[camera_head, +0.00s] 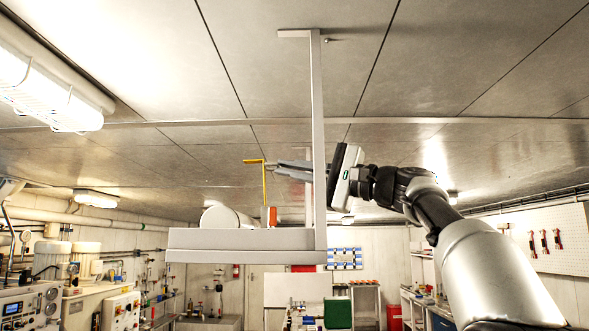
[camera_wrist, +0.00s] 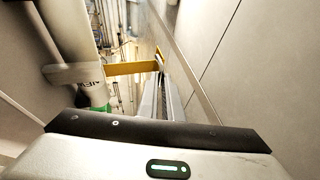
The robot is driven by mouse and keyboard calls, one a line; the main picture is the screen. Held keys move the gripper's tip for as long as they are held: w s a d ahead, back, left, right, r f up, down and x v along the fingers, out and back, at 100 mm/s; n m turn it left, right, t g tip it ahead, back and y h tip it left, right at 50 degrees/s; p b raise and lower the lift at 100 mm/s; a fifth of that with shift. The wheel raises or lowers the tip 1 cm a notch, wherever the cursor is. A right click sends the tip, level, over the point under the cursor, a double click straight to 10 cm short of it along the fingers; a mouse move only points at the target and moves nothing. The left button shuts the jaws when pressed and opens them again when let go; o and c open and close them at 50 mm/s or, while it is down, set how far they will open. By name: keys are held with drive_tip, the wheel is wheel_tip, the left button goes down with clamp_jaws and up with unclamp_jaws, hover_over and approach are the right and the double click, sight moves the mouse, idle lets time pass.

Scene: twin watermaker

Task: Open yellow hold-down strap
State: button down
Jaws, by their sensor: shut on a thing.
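The yellow hold-down strap (camera_head: 265,182) is a thin bent piece in the head view. It stands above a grey hanging shelf (camera_head: 240,238), with a short top part pointing left. My gripper (camera_head: 277,165) reaches in from the right behind the shelf's upright post, its fingertips at the strap's upper end. In the wrist view the strap (camera_wrist: 131,69) runs sideways from a white cylinder to my fingertips (camera_wrist: 160,62). The fingers are shut on the strap's end. The exact contact is small and partly hidden.
The white cylinder (camera_head: 222,216) lies on the shelf, and it fills the left of the wrist view (camera_wrist: 72,45). An orange piece (camera_head: 272,216) stands near it. The shelf's post (camera_head: 318,130) rises to the ceiling close to my gripper. A ceiling lamp (camera_head: 50,85) hangs left.

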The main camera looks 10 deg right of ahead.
drive_tip(key=shift+w+a+f+g, duration=0.1)
drive_tip(key=shift+a+f+g, duration=0.1)
drive_tip(key=shift+f, duration=0.25)
drive_tip(key=shift+w+a+f+g, duration=0.1)
drive_tip(key=shift+a+f+g, duration=0.1)
drive_tip(key=shift+f, duration=0.25)
drive_tip(key=c, duration=2.2)
unclamp_jaws()
drive_tip(key=shift+a, duration=0.2)
drive_tip(key=b+v, duration=0.4)
drive_tip(key=v, duration=1.3)
drive_tip(key=shift+s+d+r, duration=0.15)
drive_tip(key=shift+s+r, duration=0.05)
drive_tip(key=shift+s, duration=0.1)
